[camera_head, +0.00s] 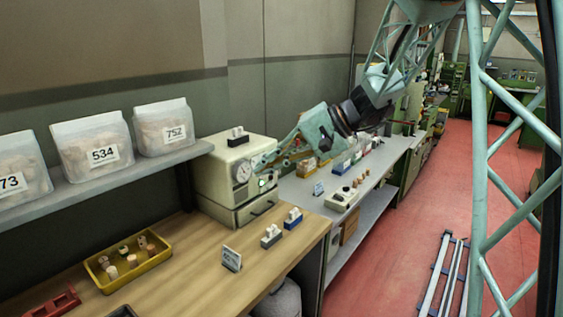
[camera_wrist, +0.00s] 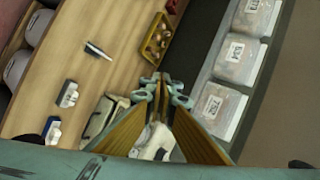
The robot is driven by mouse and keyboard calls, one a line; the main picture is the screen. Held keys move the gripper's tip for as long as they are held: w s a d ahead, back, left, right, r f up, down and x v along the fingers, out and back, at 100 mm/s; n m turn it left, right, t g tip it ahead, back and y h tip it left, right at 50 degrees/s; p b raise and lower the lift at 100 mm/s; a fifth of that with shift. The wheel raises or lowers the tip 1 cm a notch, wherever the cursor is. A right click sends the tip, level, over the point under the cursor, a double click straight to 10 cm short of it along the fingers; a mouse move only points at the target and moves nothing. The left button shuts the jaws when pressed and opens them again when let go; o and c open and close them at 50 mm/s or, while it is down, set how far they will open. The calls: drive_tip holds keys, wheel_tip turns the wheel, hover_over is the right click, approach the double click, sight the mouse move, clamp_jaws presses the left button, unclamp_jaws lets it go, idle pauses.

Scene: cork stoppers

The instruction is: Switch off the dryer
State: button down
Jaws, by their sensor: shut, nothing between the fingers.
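The dryer, a cream box (camera_head: 222,172) with a round dial on its front and a drawer below, stands at the far right end of the wooden bench. My gripper (camera_head: 259,164) is shut and empty, at the dryer's front, right of the dial. I cannot tell whether it touches the dryer. A small round greenish control (camera_head: 263,182) shows on the front just below my gripper; its setting is too small to read. In the wrist view my gripper (camera_wrist: 162,84) points past pale parts of the dryer (camera_wrist: 103,117), partly hidden by the fingers.
A small block with white stoppers (camera_head: 238,137) sits on top of the dryer. A yellow tray of corks (camera_head: 105,286) and two stopper holders (camera_head: 271,237) are on the wooden bench (camera_head: 190,262). Numbered bins (camera_head: 92,145) stand on the left shelf. A grey bench (camera_head: 306,190) with a control box lies right.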

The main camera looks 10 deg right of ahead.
drive_tip(key=w+d+f+m+t+p, duration=0.1)
drive_tip(key=w+d+f+m+t, duration=0.1)
drive_tip(key=w+d+f, duration=0.2)
drive_tip(key=w+d+f+m+t+p, duration=0.1)
drive_tip(key=w+d+f, duration=0.4)
drive_tip(key=w+d, duration=0.5)
drive_tip(key=w+d+f+m+t+p, duration=0.2)
drive_tip(key=w+d+f+t, duration=0.3)
drive_tip(key=w, duration=1)
drive_tip(key=shift+d+m, duration=0.5)
drive_tip(key=shift+d, duration=1.05)
drive_tip(key=shift+w, duration=0.1)
drive_tip(key=x, duration=1.3)
drive_tip(key=shift+w+a+f+p, duration=0.15)
drive_tip(key=shift+w+a+p, duration=0.15)
drive_tip(key=shift+p, duration=0.15)
drive_tip(key=shift+w+a+f+b, duration=0.15)
drive_tip(key=shift+f+b, duration=0.1)
drive_tip(key=shift+b, duration=0.85)
